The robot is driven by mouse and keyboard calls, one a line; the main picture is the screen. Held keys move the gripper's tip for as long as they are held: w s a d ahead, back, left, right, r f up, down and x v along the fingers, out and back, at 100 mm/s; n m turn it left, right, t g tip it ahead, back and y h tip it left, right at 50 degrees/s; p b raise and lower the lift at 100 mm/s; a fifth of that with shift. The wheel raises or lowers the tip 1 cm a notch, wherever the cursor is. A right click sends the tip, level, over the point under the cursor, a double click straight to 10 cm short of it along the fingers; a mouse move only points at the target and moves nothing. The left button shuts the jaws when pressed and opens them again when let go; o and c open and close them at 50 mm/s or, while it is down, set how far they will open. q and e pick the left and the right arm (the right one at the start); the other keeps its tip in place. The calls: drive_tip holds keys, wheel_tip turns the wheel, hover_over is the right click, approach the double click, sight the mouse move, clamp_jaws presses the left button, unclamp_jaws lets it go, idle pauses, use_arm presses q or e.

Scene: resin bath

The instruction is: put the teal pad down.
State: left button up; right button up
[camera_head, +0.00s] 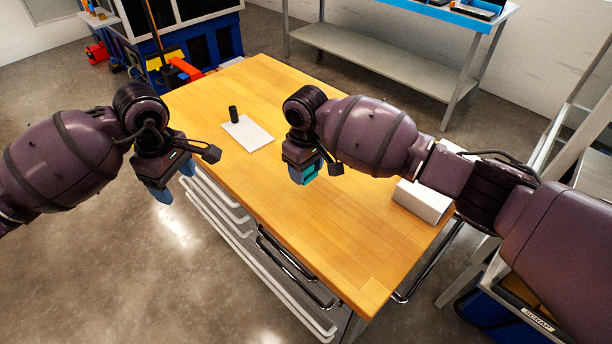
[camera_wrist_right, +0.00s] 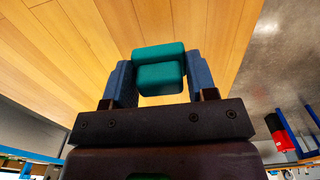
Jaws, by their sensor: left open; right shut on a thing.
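The teal pad (camera_wrist_right: 160,75) is a rounded block between the two blue fingers of my right gripper (camera_wrist_right: 158,85) in the right wrist view. My right gripper is shut on it. In the head view the pad (camera_head: 309,171) shows only in part under my right gripper (camera_head: 304,174), over the middle of the wooden table (camera_head: 350,245). I cannot tell whether the pad touches the tabletop. My left gripper (camera_head: 172,190) is open and empty, beyond the table's left edge.
A white sheet (camera_head: 250,136) lies on the table between the arms, with a black cylinder (camera_head: 233,114) upright at its far edge. A white box (camera_head: 423,201) stands near the right edge. The front of the wooden top is clear. A steel bench (camera_head: 385,70) stands behind.

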sight(306, 192)
drive_tip(key=shift+f, duration=2.65)
drive_tip(key=shift+f, duration=0.15)
drive_tip(key=o, duration=0.9)
wheel_tip(306, 192, up, 12)
drive_tip(key=shift+r, duration=0.15)
drive_tip(key=shift+c, duration=0.3)
